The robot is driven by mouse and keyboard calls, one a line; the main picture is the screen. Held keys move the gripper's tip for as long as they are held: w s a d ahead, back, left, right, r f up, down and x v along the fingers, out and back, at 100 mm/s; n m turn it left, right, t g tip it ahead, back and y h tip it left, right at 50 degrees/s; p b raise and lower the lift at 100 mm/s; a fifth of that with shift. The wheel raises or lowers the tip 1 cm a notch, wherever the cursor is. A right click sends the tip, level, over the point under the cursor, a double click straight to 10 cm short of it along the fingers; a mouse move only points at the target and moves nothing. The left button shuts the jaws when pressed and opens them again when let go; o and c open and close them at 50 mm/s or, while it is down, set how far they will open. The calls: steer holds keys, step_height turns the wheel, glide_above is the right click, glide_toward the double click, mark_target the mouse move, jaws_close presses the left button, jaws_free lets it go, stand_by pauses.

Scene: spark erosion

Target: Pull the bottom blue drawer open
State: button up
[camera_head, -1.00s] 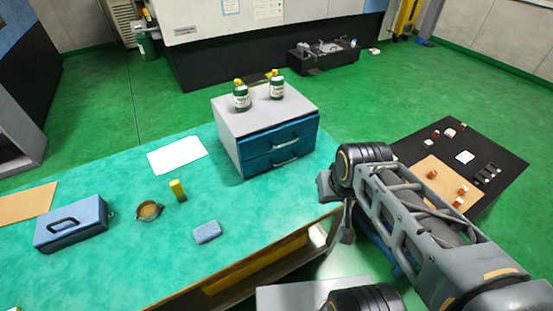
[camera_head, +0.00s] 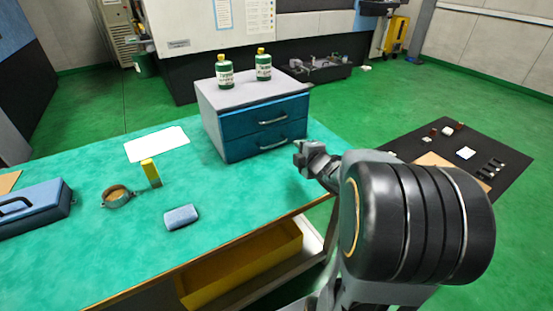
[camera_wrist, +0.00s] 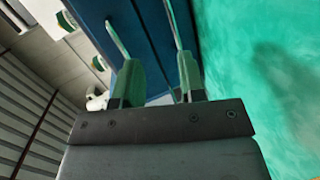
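A drawer unit with a grey top (camera_head: 252,90) stands on the green table and has two blue drawers. The bottom blue drawer (camera_head: 240,147) is closed, and its bar handle (camera_head: 273,144) faces my arm. The upper drawer (camera_head: 240,122) is also closed. My gripper (camera_head: 301,154) is at the right end of the drawer front. In the wrist view my gripper (camera_wrist: 158,70) is open with nothing between its fingers. There the bottom handle (camera_wrist: 173,22) runs toward the right finger, and the upper handle (camera_wrist: 116,36) toward the left finger. Contact cannot be told.
Two green bottles (camera_head: 225,72) (camera_head: 263,66) stand on the unit. The table before the unit is clear.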

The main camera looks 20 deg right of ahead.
mark_target(277, 143)
step_height(277, 143, down, 3)
steer(key=shift+r+n+t+y+b, duration=0.2)
steer(key=shift+n+t+y+b, duration=0.2)
steer(key=shift+n+y+b, duration=0.5)
steer(key=shift+w+f+n, duration=0.15)
steer(key=shift+w+n, duration=0.15)
steer(key=shift+n, duration=0.2)
steer(key=b+x, duration=0.1)
steer(key=x, duration=1.2)
steer(key=shift+w+a, duration=0.1)
steer(key=shift+a, duration=0.05)
steer(key=shift+c, duration=0.5)
jaws_close()
